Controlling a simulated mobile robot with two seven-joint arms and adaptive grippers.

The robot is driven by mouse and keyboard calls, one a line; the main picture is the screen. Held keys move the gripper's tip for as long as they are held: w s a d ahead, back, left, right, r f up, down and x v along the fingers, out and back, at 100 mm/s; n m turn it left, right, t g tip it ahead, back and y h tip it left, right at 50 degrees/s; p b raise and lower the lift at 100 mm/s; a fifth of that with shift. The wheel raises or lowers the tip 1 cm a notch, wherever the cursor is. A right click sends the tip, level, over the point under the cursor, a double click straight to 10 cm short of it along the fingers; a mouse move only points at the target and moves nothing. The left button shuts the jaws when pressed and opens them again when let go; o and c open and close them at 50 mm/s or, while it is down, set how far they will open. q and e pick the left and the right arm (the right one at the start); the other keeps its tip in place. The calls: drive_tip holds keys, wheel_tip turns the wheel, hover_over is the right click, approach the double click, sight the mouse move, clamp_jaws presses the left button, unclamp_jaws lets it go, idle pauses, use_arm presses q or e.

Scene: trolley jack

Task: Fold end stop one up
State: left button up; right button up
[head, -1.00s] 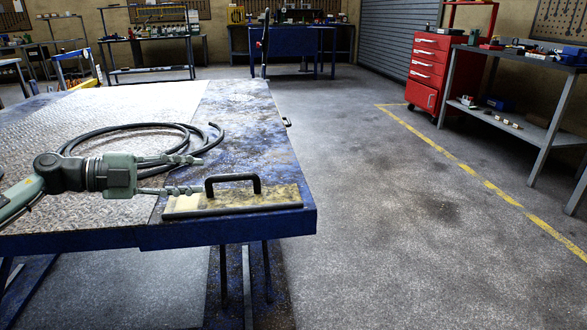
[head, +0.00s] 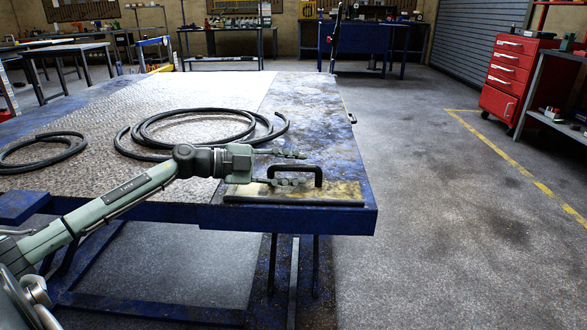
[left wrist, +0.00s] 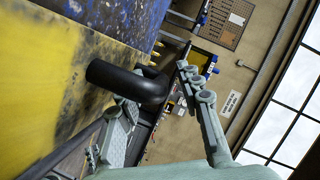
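The end stop, a worn yellow plate (head: 343,190), lies flat at the near right corner of the blue lift table. A black U-shaped handle (head: 318,174) stands up from it. My left gripper (head: 291,168) comes in from the left, its fingers apart at the handle. In the left wrist view, the yellow plate (left wrist: 45,90) fills the left, and the handle (left wrist: 110,76) reaches in between the spread fingers of my left gripper (left wrist: 155,92). I cannot tell whether either finger touches it. My right gripper is not in view.
Black hose coils (head: 205,117) lie on the table's checkered metal top (head: 95,150), behind and left of my arm. A red tool cabinet (head: 510,75) stands at the back right. The floor right of the table is clear.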

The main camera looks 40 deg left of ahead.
use_arm(q)
clamp_jaws()
